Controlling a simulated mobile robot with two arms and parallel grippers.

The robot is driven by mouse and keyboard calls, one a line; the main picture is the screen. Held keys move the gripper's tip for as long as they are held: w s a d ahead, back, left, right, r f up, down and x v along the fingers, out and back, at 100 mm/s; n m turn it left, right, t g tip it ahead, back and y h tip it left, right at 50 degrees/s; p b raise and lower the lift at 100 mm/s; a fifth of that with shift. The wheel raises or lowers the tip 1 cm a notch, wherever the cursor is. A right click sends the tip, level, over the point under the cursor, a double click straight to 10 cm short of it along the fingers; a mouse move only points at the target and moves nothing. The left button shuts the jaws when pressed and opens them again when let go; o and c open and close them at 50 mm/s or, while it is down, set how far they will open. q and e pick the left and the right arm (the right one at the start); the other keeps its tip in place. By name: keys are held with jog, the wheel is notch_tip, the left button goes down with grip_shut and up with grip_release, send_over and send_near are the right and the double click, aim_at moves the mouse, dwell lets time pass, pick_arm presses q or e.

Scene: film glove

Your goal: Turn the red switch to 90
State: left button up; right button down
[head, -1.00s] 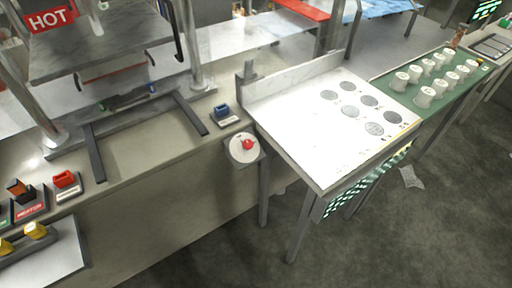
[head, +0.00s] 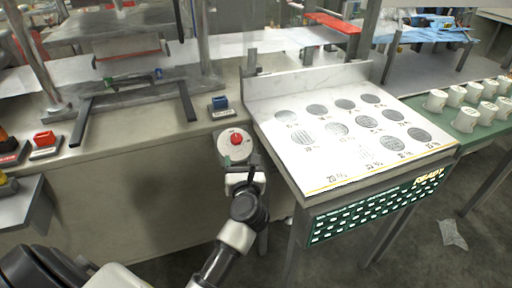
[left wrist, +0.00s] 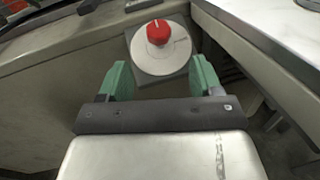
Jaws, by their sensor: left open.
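The red switch (head: 237,138) is a red knob on a round white dial (head: 224,147), mounted at the front edge of the bench. In the left wrist view the red switch (left wrist: 158,32) stands on its white dial (left wrist: 176,60), ahead of and between the fingers. My left gripper (head: 240,166) is just in front of the dial in the head view. In the left wrist view its green fingers (left wrist: 162,78) are spread apart with nothing between them, and the knob is beyond their tips. Dial markings are too small to read. My right gripper is not in view.
A white slanted panel with grey discs (head: 300,160) stands close to the right of the dial. A blue switch (head: 220,103) sits behind the dial on the bench (head: 150,127). A red switch block (head: 44,139) is at left. White cups (head: 466,119) stand at far right.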

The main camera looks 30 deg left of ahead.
aim_at(237, 143)
pick_arm(q)
jog(key=x, duration=1)
jog(key=shift+w+a, duration=0.2)
jog(key=shift+a, duration=0.2)
jog(key=c, duration=0.9)
